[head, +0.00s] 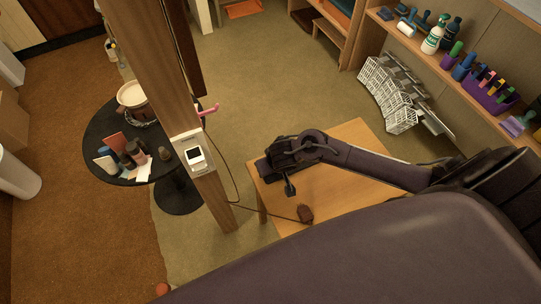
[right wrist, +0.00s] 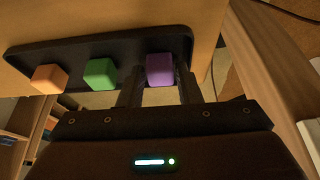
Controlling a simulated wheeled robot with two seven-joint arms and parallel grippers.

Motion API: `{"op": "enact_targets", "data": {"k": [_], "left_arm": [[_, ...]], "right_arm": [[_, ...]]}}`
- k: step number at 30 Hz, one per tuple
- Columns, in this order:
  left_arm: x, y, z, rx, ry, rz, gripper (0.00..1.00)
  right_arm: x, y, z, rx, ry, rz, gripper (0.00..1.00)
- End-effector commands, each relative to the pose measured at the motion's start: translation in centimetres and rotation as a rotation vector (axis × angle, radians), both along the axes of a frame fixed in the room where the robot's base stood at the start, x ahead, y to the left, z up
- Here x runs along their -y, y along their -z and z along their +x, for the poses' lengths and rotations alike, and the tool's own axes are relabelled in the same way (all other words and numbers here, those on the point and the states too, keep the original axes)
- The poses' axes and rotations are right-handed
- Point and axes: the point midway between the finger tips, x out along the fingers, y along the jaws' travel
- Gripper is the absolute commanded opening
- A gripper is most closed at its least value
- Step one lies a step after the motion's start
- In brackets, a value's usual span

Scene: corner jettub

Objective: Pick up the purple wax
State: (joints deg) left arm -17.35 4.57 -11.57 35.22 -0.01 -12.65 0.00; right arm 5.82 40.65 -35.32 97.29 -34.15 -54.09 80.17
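The purple wax (right wrist: 160,70) is a small cube at the right end of a black tray in the right wrist view. My right gripper (right wrist: 160,88) has one finger on each side of it, and both fingers appear to touch its sides. The wax still looks level with the row on the tray. In the head view my right arm reaches over the wooden table, and the wax is hidden there. My left gripper is out of view.
A green cube (right wrist: 100,73) and an orange cube (right wrist: 49,78) sit on the black tray (right wrist: 70,50). A wooden post (head: 160,90) and round black table (head: 110,120) stand left.

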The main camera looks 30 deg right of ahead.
Motion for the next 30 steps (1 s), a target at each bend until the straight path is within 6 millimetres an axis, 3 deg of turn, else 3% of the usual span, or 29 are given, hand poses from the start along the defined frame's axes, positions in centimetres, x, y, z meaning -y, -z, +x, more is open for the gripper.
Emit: {"op": "enact_targets", "data": {"k": [7,14,23,30], "left_arm": [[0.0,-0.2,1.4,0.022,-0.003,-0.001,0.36],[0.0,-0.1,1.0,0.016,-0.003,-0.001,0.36],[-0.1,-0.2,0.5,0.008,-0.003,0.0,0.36],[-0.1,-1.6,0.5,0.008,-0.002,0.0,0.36]], "right_arm": [[0.0,0.1,0.1,0.001,0.0,0.001,0.31],[0.0,0.1,0.1,0.001,0.001,0.001,0.03],[0.0,-0.3,0.1,0.001,0.001,0.001,0.03],[-0.1,-3.2,0.0,0.001,0.001,0.003,0.03]]}}
